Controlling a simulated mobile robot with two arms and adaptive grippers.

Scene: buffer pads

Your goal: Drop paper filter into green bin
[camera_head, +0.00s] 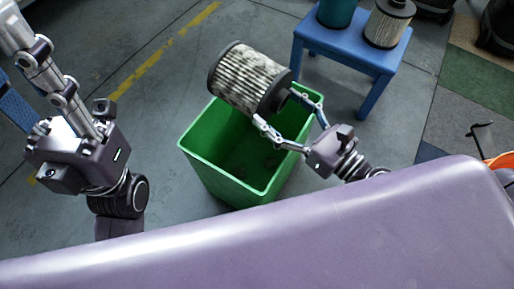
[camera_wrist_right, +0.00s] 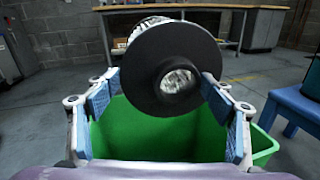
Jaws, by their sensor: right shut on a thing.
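The paper filter (camera_head: 244,78) is a pleated, dirty white cylinder with dark end caps. My right gripper (camera_head: 274,107) is shut on it at one end and holds it tilted above the back of the green bin (camera_head: 215,174). In the right wrist view the filter's black end cap (camera_wrist_right: 172,68) sits between the blue finger pads of my right gripper (camera_wrist_right: 160,96), with the green bin (camera_wrist_right: 262,146) below and behind. The bin's open mouth faces up, and its floor is dark.
A blue stool (camera_head: 352,49) stands behind the bin to the right, carrying another filter (camera_head: 388,24) and a teal cylinder (camera_head: 337,12). An orange object (camera_head: 499,161) is at the right edge. Floor left of the bin is clear.

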